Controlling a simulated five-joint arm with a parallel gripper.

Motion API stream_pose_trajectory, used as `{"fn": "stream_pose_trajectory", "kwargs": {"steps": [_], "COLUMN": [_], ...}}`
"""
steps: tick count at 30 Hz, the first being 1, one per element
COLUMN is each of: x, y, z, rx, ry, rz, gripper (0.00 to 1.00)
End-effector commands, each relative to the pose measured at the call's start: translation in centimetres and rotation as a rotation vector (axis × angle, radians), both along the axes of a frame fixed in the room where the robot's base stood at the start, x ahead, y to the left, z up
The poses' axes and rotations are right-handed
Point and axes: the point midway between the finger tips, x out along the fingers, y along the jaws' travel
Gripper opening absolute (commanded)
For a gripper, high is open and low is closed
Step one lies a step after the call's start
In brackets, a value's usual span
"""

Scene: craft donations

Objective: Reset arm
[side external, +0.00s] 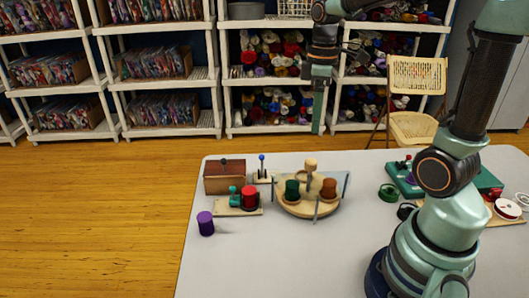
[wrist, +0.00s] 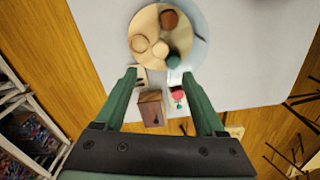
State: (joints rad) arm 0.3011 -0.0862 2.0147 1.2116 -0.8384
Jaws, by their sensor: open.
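My gripper (side external: 318,128) hangs in the air beyond and above the table's far edge, pointing down. In the wrist view its two green fingers (wrist: 160,76) are spread apart with nothing held between them. My gripper touches nothing on the table (side external: 240,258). Below it, a round wooden stand (side external: 306,209) carries a green spool (side external: 292,190), a brown spool (side external: 329,188) and a pale wooden post (side external: 310,173). The round stand also shows at the top of the wrist view (wrist: 141,22).
A brown wooden box (side external: 224,178), a red spool (side external: 249,197) on a small board and a purple spool (side external: 205,223) are at the left. A green tray (side external: 403,181) and green ring (side external: 388,192) are at the right. Shelves (side external: 275,131) and a chair (side external: 413,128) stand behind. The table's front left is clear.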

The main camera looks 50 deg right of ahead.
Motion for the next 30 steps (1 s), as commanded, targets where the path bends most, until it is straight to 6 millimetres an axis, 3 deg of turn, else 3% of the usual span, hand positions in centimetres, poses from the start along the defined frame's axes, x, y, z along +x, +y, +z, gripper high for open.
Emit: {"fn": "stream_pose_trajectory", "kwargs": {"steps": [5,19,30], "x": [-0.2,-2.8,-3.4], "y": [0.7,8.5,9.9], "z": [0.3,2.5,2.4], "rx": [-0.008,0.071,0.135], "ry": [-0.029,-0.407,-0.479], "rz": [-0.028,-0.427,-0.529], "gripper": [0.72,0.72,0.72]}}
